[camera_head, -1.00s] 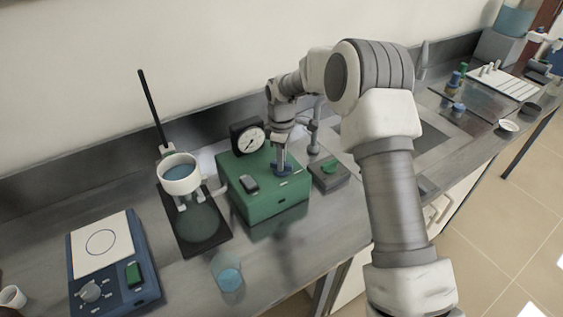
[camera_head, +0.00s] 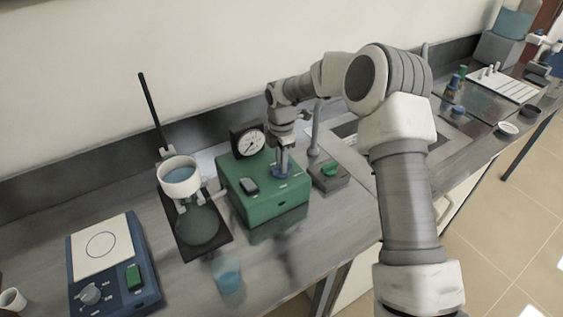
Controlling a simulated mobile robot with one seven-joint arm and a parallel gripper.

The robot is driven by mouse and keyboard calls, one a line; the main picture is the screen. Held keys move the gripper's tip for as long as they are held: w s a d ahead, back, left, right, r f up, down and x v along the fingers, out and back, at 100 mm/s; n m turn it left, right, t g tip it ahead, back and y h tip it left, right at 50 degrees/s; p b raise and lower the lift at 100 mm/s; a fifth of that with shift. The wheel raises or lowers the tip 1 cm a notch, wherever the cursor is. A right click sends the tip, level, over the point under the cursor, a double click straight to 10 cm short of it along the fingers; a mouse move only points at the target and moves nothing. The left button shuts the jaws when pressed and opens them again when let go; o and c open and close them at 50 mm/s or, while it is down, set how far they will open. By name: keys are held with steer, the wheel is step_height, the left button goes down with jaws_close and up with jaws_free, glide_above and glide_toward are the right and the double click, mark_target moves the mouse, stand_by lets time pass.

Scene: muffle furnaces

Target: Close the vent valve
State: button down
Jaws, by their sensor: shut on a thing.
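The green pump box (camera_head: 262,205) stands on the bench with a round dial gauge (camera_head: 249,141) at its back. The vent valve, a small blue handle (camera_head: 284,172), is on the box's top at the right and is mostly hidden by the fingers. My gripper (camera_head: 283,167) points straight down over it and is shut on the handle. The handle's exact angle is hard to see.
A flask and a white funnel of blue liquid (camera_head: 180,178) stand left of the box. A glass of blue liquid (camera_head: 228,277) is in front. A blue hotplate (camera_head: 110,265) is at far left. A grey block with a green button (camera_head: 329,172) sits close right.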

steer(key=shift+r+n, duration=0.1)
steer(key=shift+n, duration=0.2)
steer(key=c, duration=0.8)
jaws_free()
step_height(320, 180, up, 17)
steer(key=shift+r, duration=0.2)
